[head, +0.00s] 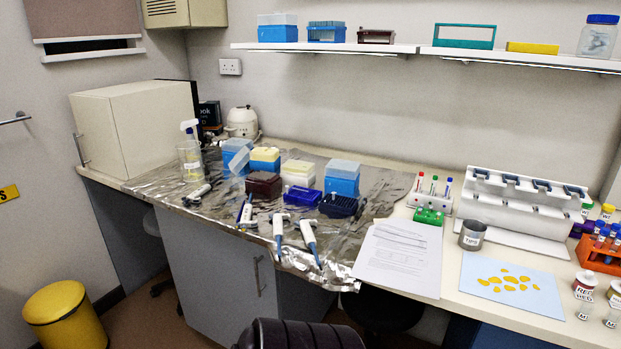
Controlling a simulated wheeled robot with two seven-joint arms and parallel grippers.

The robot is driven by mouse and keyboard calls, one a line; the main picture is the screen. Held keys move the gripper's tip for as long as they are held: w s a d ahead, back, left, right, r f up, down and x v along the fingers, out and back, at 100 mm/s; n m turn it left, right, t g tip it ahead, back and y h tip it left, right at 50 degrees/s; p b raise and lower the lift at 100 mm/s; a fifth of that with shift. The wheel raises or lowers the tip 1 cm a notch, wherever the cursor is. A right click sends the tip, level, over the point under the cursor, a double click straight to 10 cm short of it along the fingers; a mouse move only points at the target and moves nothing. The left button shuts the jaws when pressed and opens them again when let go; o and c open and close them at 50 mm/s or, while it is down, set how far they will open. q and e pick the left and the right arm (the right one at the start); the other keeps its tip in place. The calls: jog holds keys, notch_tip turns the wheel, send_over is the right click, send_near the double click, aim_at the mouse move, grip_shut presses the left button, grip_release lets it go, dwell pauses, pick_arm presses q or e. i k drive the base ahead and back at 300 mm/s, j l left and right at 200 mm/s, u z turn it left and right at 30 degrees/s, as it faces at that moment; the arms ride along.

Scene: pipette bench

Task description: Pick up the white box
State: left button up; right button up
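A small white box (298,180) with a pale cream lid stands upright on the foil-covered part of the bench in the head view. It is among other coloured boxes, behind a low dark-blue box and right of a dark-red one. A much larger off-white box-shaped cabinet (128,130) stands at the left end of the bench. Neither of my grippers shows in the head view, so their distance from these things cannot be seen.
Close around the small white box are a dark-red box (263,185), a blue box (342,180) and a low blue box (302,196). Pipettes (309,238) lie in front. Papers (400,258) and a pipette stand (515,205) are to the right. A shelf (400,49) runs above.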

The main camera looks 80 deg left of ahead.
aim_at(289, 180)
jog(key=u, duration=0.45)
jog(key=l+u, duration=0.15)
jog(key=u, duration=0.8)
jog(key=l+u, duration=0.1)
jog(key=u, duration=0.85)
jog(key=l+u, duration=0.1)
jog(key=u, duration=0.35)
jog(key=k, duration=0.05)
